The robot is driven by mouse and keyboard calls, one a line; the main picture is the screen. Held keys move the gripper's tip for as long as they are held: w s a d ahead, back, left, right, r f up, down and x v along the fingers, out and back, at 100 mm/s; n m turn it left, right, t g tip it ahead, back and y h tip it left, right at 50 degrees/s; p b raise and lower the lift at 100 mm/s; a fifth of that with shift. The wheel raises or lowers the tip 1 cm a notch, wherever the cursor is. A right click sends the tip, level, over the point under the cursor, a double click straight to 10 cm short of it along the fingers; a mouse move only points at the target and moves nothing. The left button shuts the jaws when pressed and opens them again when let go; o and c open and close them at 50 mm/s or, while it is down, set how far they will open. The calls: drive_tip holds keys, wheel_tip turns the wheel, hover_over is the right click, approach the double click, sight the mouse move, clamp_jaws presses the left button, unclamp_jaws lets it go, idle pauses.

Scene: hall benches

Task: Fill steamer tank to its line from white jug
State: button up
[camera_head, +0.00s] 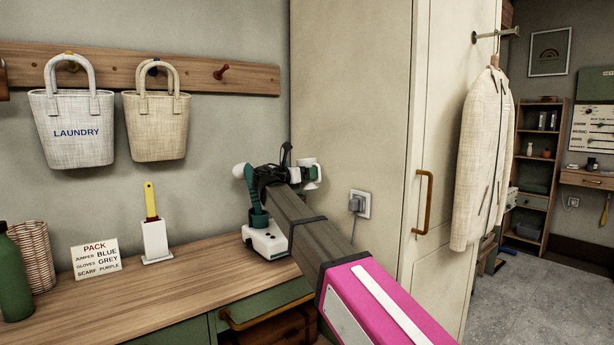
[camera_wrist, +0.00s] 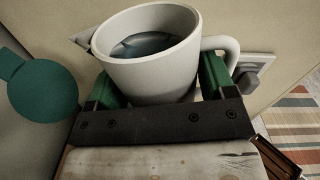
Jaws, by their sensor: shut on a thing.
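My gripper (camera_wrist: 157,92) is shut on the white jug (camera_wrist: 150,68), with a green finger on each side of it. Dark water (camera_wrist: 143,46) shows inside, below the rim, and the jug's handle points right. In the head view the jug (camera_head: 313,172) is a small white shape beyond my arm, partly hidden. The steamer (camera_head: 266,241) stands at the bench's right end, with a white base and a teal part above. My arm hides some of it, and I cannot see its fill line. A teal rounded part (camera_wrist: 42,88) is left of the jug in the wrist view, apart from it.
A wooden bench (camera_head: 190,280) holds a packing card (camera_head: 96,257), a yellow-handled brush in its holder (camera_head: 154,240), a basket (camera_head: 36,255) and a green bottle (camera_head: 14,275). A tall cabinet (camera_head: 425,150) and a wall socket with a plug (camera_head: 359,204) are close on the right.

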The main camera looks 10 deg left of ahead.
sight(308, 163)
drive_tip(key=shift+w+a+r, duration=0.1)
drive_tip(key=shift+w+a, duration=0.15)
drive_tip(key=shift+w, duration=0.4)
drive_tip(key=shift+w+a, duration=0.2)
drive_tip(key=shift+w, duration=0.4)
drive_tip(key=shift+s+d+r+n, duration=0.25)
drive_tip(key=shift+r+n, duration=0.15)
drive_tip(key=shift+n, duration=0.4)
drive_tip(key=shift+s+d+r+n, duration=0.15)
drive_tip(key=shift+r+n, duration=0.45)
drive_tip(key=shift+n, duration=0.45)
drive_tip(key=shift+s+d+r+n, duration=0.1)
drive_tip(key=shift+r+n, duration=0.5)
drive_tip(key=shift+n, duration=0.45)
idle(3.8)
